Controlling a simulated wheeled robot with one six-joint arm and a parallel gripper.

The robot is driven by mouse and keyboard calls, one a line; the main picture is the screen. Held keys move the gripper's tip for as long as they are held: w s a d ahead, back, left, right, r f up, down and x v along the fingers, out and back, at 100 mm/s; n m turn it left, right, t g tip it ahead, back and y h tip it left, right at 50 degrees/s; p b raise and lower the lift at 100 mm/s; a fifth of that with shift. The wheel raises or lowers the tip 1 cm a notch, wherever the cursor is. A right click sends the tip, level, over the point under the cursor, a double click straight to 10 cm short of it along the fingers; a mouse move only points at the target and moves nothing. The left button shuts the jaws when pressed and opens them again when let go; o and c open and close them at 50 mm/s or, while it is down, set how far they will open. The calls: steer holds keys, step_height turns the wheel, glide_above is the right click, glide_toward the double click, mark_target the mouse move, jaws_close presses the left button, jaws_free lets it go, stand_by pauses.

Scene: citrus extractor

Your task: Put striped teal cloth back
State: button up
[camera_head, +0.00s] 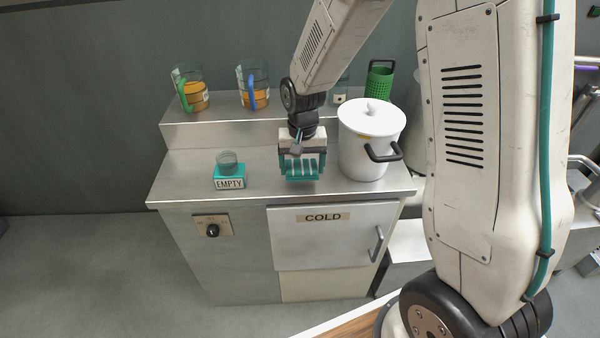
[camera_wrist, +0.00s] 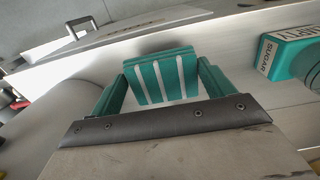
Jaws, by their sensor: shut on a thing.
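The striped teal cloth (camera_head: 302,170) is a folded block with white stripes. My gripper (camera_head: 301,162) points down and is shut on it, over the steel counter and left of the white pot. In the wrist view the cloth (camera_wrist: 163,78) sits between the two teal fingers of my gripper (camera_wrist: 164,88), with its stripes facing the camera. Whether the cloth touches the counter cannot be told.
A white lidded pot (camera_head: 366,145) stands close on the right. Orange-filled jugs (camera_head: 195,96) and a green perforated basket (camera_head: 380,82) stand on the back shelf. A COLD door (camera_head: 325,240) is below.

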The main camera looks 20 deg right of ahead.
mark_target(301, 166)
steer(key=shift+w, duration=0.35)
steer(key=shift+w+f, duration=0.1)
steer(key=shift+f, duration=1.7)
steer(key=o, duration=1.1)
steer(key=shift+f, duration=0.15)
